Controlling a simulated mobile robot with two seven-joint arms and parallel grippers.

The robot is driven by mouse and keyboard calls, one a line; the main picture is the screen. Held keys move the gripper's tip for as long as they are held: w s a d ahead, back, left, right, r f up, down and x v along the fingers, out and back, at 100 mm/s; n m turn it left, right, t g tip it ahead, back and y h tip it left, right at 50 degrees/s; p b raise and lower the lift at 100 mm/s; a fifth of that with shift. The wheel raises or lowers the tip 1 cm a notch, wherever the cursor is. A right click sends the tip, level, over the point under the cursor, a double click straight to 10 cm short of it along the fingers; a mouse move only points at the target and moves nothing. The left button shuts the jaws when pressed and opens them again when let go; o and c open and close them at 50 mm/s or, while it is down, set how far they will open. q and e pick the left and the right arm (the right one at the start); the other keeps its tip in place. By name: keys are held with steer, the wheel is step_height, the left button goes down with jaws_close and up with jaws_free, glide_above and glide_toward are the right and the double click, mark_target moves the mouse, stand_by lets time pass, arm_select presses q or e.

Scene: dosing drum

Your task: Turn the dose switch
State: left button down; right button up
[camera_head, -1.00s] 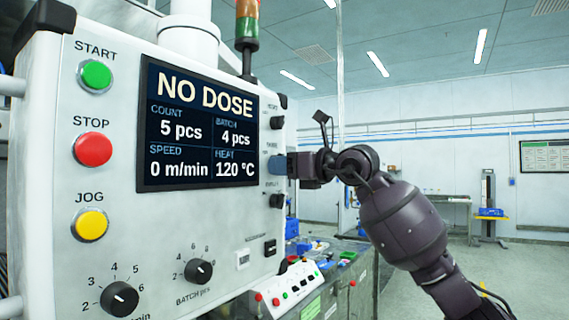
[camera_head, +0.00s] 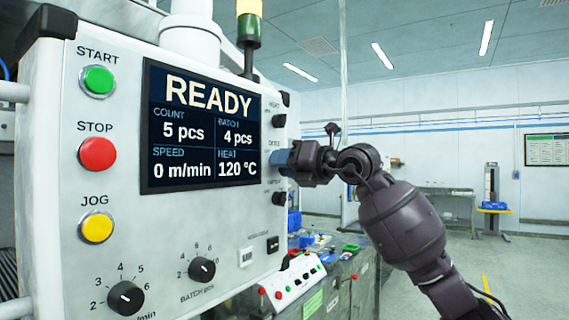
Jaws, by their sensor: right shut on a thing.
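The white control cabinet (camera_head: 205,215) fills the left of the view. Its screen (camera_head: 200,128) reads READY, COUNT 5 pcs, BATCH 4 pcs, SPEED 0 m/min and HEAT 120 °C. A column of small black switches runs along the panel's right edge. My right gripper (camera_head: 284,162) is at the second of these, the dose switch, just right of the screen, and is shut on it. The jaws hide the switch itself, so its angle cannot be told. My left gripper does not show.
Green START (camera_head: 98,81), red STOP (camera_head: 97,153) and yellow JOG (camera_head: 97,227) buttons sit at the left. Two black knobs are below the screen. A signal tower (camera_head: 249,32) with its yellow part bright stands above. A cluttered bench (camera_head: 345,285) is at right, with open floor beyond.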

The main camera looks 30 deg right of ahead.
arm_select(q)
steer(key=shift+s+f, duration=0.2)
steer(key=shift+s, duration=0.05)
arm_select(e)
steer(key=o, duration=0.8)
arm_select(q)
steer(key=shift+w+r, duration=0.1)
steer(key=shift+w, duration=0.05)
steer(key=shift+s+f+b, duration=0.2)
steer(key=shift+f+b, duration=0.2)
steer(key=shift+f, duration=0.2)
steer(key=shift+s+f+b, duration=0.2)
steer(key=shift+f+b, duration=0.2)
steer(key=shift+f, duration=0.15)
arm_select(e)
steer(key=shift+v, duration=5.4)
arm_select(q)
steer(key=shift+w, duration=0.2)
